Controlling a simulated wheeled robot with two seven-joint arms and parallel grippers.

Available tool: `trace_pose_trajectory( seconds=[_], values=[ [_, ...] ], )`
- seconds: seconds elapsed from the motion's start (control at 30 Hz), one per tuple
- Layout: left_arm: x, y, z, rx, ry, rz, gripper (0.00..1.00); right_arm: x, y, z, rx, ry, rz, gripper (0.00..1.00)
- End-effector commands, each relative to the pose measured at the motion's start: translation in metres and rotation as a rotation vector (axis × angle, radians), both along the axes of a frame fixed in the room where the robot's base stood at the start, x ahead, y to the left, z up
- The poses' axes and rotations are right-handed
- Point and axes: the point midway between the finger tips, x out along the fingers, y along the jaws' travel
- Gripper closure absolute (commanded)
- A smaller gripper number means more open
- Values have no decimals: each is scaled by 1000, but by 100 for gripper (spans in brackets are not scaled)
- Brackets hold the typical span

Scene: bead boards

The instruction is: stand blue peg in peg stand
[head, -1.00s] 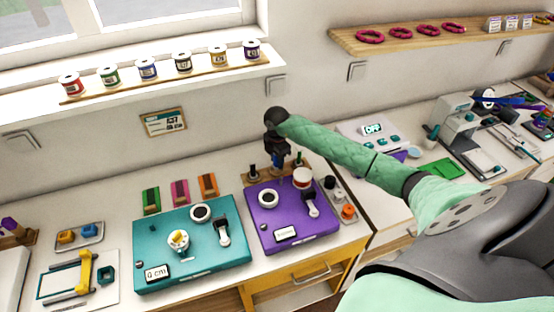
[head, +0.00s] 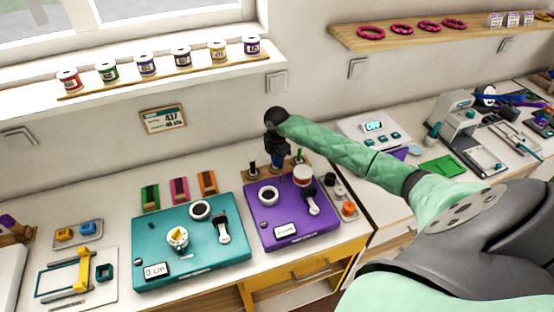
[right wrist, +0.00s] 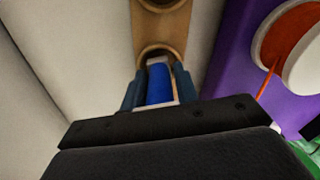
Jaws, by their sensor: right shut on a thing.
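The blue peg (right wrist: 159,84) is between the two fingers of my right gripper (right wrist: 158,92), which is shut on it. In the right wrist view the peg lines up with a round hole in the wooden peg stand (right wrist: 178,28); I cannot tell how deep it sits, if it is in the hole. In the head view the right gripper (head: 277,158) points down over the stand (head: 262,174), behind the purple board (head: 258,222). The gripper hides part of the stand and most of the peg. My left gripper is not in view.
Dark pegs stand at the left (head: 253,168) and right (head: 299,157) of the gripper. The teal board (head: 150,235) lies to the left. The wall is close behind.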

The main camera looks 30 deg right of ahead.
Motion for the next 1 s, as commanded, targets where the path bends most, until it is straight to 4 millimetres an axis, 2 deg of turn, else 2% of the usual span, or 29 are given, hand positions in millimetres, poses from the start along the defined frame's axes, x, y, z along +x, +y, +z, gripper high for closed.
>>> trace_pose_trajectory(
  seconds=[0.7, 0.73, 0.83, 1.0],
  values=[
    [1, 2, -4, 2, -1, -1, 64, 0, 0, -5, 0, 0, 0, 93],
    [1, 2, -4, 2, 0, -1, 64, 0, 0, -5, 0, 0, 0, 64],
    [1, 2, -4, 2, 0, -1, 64, 0, 0, -5, 0, 0, 0, 44],
    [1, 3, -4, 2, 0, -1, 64, 0, 0, -5, 0, 0, 0, 44]
  ],
)
